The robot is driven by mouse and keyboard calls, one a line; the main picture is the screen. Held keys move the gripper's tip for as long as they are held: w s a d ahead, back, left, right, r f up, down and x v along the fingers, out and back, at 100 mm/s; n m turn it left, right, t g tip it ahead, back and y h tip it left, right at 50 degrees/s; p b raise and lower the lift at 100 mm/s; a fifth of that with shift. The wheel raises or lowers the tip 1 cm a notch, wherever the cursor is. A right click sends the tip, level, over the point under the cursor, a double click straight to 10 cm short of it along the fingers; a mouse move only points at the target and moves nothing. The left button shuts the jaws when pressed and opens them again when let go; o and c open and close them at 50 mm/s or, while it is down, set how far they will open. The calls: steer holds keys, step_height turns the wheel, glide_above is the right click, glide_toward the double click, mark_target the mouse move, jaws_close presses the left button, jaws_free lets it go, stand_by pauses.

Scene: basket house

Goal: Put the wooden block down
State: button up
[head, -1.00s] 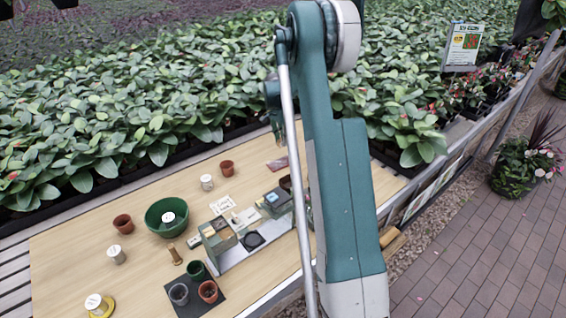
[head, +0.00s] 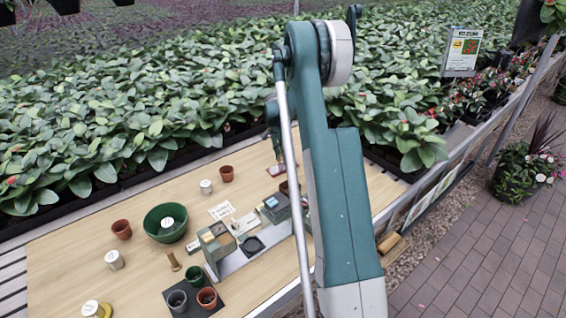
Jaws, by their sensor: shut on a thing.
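My gripper (head: 279,149) is small in the head view, left of my upper arm and partly covered by a silver rod of mine. It points down over the far side of the wooden table. A small brown piece, which looks like the wooden block (head: 282,157), shows at its fingertips, mostly hidden. My gripper is shut on it. A flat pinkish-red item (head: 275,170) lies just below the tips in the picture. I cannot tell whether the block touches it or the table.
Terracotta pots (head: 227,173), a green bowl (head: 152,225), a grey-green box (head: 215,241) and a dark device (head: 274,207) stand on the table (head: 85,225). Small pots sit on a black mat at the front. Dense plants border the back. The table's left part has free room.

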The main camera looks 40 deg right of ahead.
mark_target(280, 156)
steer(key=shift+f+b, duration=0.3)
steer(key=shift+f, duration=1.55)
steer(key=shift+f, duration=0.1)
steer(key=o, duration=0.7)
steer(key=r, duration=0.4)
steer(key=a+r+p, duration=0.1)
steer(key=r, duration=0.7)
steer(key=shift+a+p, duration=0.35)
steer(key=shift+a, duration=0.05)
steer(key=shift+a+r, duration=0.1)
steer(key=shift+r, duration=0.05)
